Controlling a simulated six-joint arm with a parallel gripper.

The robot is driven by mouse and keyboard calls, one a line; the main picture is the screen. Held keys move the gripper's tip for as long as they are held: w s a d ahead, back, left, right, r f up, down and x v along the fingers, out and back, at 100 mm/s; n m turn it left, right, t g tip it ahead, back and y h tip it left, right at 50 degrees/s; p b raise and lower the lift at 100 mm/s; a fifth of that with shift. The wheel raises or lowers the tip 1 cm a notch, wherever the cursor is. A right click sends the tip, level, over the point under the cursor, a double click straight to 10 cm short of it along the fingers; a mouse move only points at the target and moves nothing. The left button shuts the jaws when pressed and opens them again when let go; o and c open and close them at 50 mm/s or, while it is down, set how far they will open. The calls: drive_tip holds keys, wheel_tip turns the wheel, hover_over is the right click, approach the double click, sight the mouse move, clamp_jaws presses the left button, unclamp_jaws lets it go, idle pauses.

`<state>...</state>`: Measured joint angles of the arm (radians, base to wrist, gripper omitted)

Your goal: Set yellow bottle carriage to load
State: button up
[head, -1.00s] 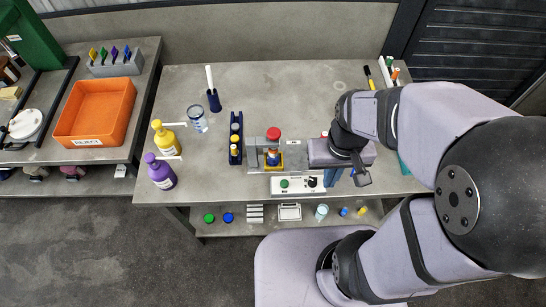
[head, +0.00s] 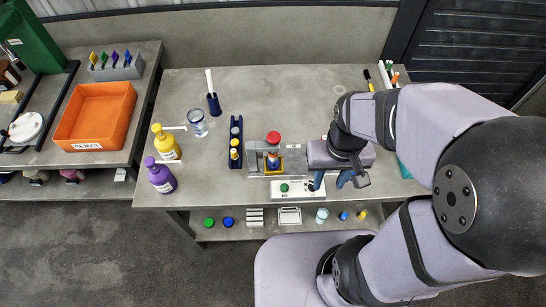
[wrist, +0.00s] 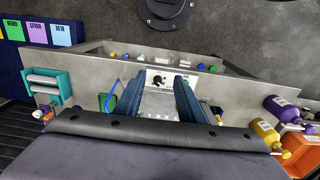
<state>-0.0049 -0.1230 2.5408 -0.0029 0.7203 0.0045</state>
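The grey dispensing machine (head: 253,158) stands mid-table with a red knob (head: 273,137) on top. Its yellow carriage (head: 271,169) holds a small bottle (head: 273,160) under the machine head. A white control panel (head: 297,190) with a green button (head: 285,187) and a black knob is at the machine's front; the black knob (wrist: 158,80) shows in the wrist view. My gripper (head: 331,182) is open and empty, at the panel's right end. In the wrist view its blue fingers (wrist: 160,84) stand apart with the black knob between their tips; I cannot tell if they touch it.
A dark blue rack (head: 235,160) with small bottles stands left of the machine. A yellow pump bottle (head: 166,150), a purple pump bottle (head: 160,178) and a clear cup (head: 197,127) are further left. An orange reject tray (head: 85,143) sits on the left bench. The table's back middle is clear.

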drive_tip(key=w+a+f+m+t+b, duration=0.1)
drive_tip(key=w+a+f+b, duration=0.25)
drive_tip(key=w, duration=0.65)
drive_tip(key=w+a+f+b, duration=0.3)
drive_tip(key=w+a+b, duration=0.1)
drive_tip(key=w, duration=0.7)
drive_tip(key=shift+n+g, duration=0.4)
drive_tip(key=shift+n, duration=0.1)
drive_tip(key=a+f, duration=0.1)
drive_tip(key=f, duration=0.1)
drive_tip(key=w+a+f+b, duration=0.1)
drive_tip(key=a+f, duration=0.1)
drive_tip(key=w+a+f, duration=0.1)
drive_tip(key=f, duration=0.1)
drive_tip(key=shift+w+a+f, duration=0.1)
drive_tip(key=shift+a+f, duration=0.1)
drive_tip(key=shift+a, duration=0.15)
drive_tip(key=shift+a+f, duration=0.15)
drive_tip(key=shift+f+p, duration=0.8)
drive_tip(key=shift+f, duration=2.85)
